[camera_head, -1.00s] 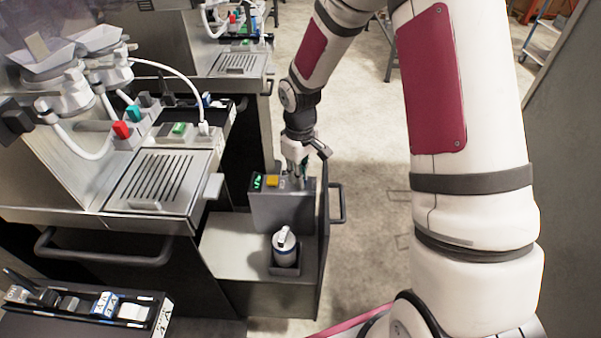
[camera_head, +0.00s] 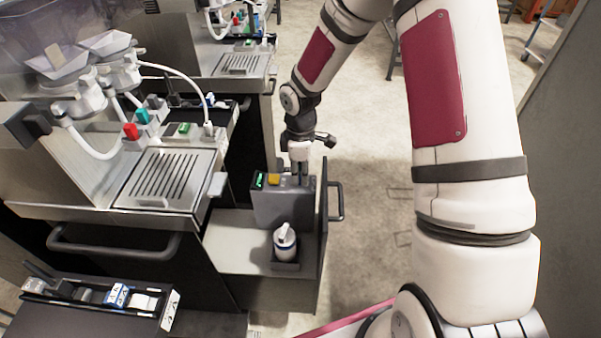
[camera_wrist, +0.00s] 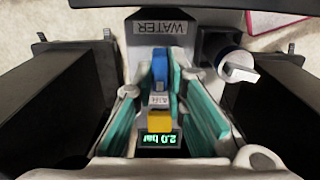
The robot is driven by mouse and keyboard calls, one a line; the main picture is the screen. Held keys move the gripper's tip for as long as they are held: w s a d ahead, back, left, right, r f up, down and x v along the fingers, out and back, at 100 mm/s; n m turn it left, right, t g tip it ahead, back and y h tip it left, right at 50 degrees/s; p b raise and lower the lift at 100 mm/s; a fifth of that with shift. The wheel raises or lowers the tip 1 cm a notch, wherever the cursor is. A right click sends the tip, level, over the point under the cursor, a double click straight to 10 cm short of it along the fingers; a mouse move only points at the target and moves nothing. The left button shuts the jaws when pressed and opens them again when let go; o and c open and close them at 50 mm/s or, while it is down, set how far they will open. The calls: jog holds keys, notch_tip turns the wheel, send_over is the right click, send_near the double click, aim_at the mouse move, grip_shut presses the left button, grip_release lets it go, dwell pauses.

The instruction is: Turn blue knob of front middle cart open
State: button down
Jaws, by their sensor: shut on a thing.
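The blue knob (camera_wrist: 161,66) stands on the grey control box, near the WATER label (camera_wrist: 165,27) in the wrist view. My gripper (camera_wrist: 161,79) points down at the box with a teal-padded finger on either side of the knob, shut on it. In the head view my gripper (camera_head: 300,172) is over the right part of the grey box (camera_head: 285,208) on the cart, and it hides the blue knob. A yellow knob (camera_wrist: 160,121) by the AIR label sits between the fingers, beside a green display (camera_wrist: 160,138) reading 2.0 bar.
A white canister (camera_head: 285,240) stands in a holder in front of the box; it also shows in the wrist view (camera_wrist: 238,68). A dark handle (camera_head: 337,200) is on the cart's right side. The dispenser counter (camera_head: 165,180) is to the left. Floor to the right is open.

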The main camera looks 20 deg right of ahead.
aim_at(300, 177)
dwell(0.4)
jog(key=c, duration=1.6)
grip_release()
jog(key=shift+r, duration=0.1)
notch_tip(300, 177, up, 12)
